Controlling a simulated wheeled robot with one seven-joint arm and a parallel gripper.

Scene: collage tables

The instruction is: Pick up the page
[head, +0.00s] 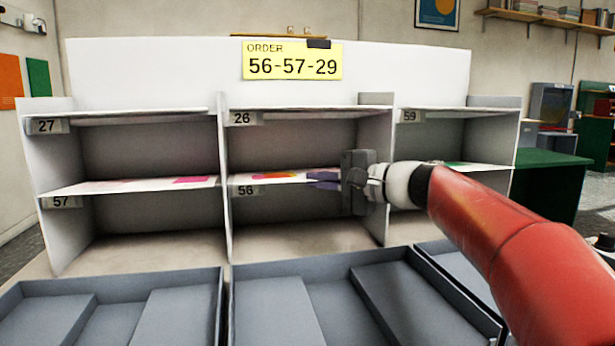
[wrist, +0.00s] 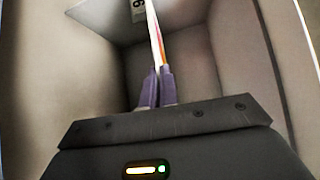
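The page (head: 274,175) is a thin white sheet with an orange patch. It lies flat on the middle shelf level above the label 56, seen nearly edge-on. My gripper (head: 310,180) reaches in from the right at that level, its purple fingers pointing left at the page's right part. In the wrist view the page (wrist: 157,38) is a thin pale strip with orange on it, running up from my gripper (wrist: 158,68). The fingertips are close together, one on each side of the strip, and look shut on its near edge. The page's far end is hidden.
A grey pigeonhole rack (head: 226,190) has upright dividers close to my gripper. A yellow order card (head: 292,60) reading 56-57-29 is on the back board. Another page with a magenta patch (head: 190,180) lies above label 57. Grey trays (head: 228,300) stand in front.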

